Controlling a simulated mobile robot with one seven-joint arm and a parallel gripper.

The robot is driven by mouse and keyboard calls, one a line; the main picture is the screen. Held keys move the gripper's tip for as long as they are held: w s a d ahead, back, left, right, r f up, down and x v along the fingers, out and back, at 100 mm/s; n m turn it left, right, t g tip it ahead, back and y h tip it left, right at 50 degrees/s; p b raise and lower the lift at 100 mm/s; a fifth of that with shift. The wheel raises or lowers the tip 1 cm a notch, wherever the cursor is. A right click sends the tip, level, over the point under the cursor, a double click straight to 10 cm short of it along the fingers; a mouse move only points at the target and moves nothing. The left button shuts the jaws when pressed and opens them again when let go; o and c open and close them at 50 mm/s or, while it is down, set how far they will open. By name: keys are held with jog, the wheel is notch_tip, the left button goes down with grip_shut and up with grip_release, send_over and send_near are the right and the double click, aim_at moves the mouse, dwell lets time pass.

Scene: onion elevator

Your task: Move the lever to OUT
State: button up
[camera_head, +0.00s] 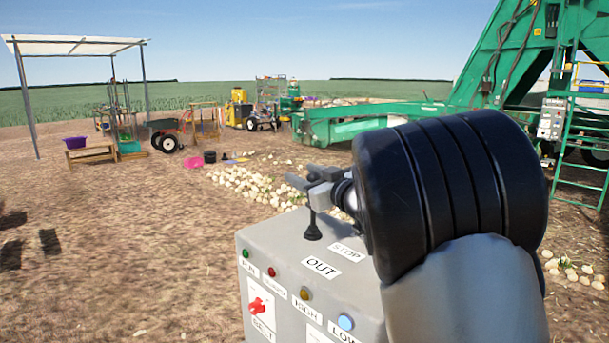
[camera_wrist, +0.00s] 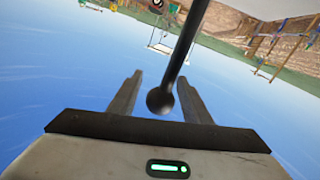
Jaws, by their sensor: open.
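A grey control box (camera_head: 290,265) stands at the lower middle of the head view. A black lever (camera_head: 312,228) with a flared rubber base rises from its top, near the OUT label (camera_head: 320,267) and the STOP label (camera_head: 347,252). The lever looks about upright; its upper end is hidden by my gripper (camera_head: 305,181). In the wrist view the lever's rod and round knob (camera_wrist: 160,101) lie between the two parted fingers of my gripper (camera_wrist: 159,88). The gripper is open, with gaps visible on both sides of the knob.
The box front carries coloured buttons, a red switch (camera_head: 257,306) and HIGH and LOW labels. A green elevator machine (camera_head: 480,95) stands behind at right. Onions (camera_head: 255,188) lie on the ground beyond the box. Open dirt lies to the left.

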grip_shut()
jog(key=s+a+f+n+b, duration=0.1)
jog(key=s+a+n+b, duration=0.3)
jog(key=b, duration=0.6)
jog(key=shift+s+a+f+n+t+y+b, duration=0.2)
jog(key=shift+s+a+n+t+y+b, duration=0.15)
jog(key=shift+n, duration=0.35)
grip_release()
jog(key=shift+s, duration=0.15)
